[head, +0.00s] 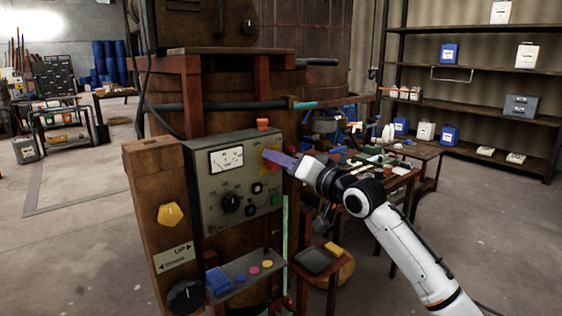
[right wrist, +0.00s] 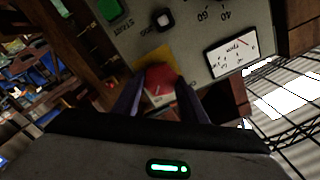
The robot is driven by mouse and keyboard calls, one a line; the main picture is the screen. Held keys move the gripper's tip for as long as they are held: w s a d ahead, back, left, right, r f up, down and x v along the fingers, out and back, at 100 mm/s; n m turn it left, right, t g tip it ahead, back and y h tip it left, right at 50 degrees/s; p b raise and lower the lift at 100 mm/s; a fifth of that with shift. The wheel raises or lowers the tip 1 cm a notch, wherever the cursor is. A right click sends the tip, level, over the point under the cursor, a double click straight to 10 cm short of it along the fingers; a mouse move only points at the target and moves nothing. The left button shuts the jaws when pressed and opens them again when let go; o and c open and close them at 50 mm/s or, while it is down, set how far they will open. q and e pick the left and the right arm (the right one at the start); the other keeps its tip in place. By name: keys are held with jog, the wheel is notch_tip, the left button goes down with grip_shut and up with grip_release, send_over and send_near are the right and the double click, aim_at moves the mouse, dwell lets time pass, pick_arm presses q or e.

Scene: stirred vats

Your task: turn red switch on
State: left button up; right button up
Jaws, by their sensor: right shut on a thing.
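A red switch (right wrist: 160,78) sits on a yellow plate (right wrist: 152,58) on the grey control panel, seen in the right wrist view. My right gripper (right wrist: 160,92) has a finger on each side of the switch and is shut on it. In the head view the right gripper (head: 268,156) reaches from the right to the upper right part of the panel (head: 208,195), and its fingers cover the switch there. I cannot tell whether the switch is on or off. My left gripper is not in view.
The panel also bears a white dial gauge (head: 227,159), a black knob (head: 231,203) and a green button (head: 276,200). A red part (head: 262,124) stands on its top edge. A cluttered table (head: 425,152) stands behind my right arm.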

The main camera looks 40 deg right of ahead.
jog(key=o, duration=1.1)
jog(key=shift+c, duration=0.2)
jog(key=shift+s, duration=0.1)
jog(key=s+b, duration=0.2)
jog(key=s, duration=0.8)
jog(key=shift+d, duration=0.4)
jog(key=shift+f, duration=0.15)
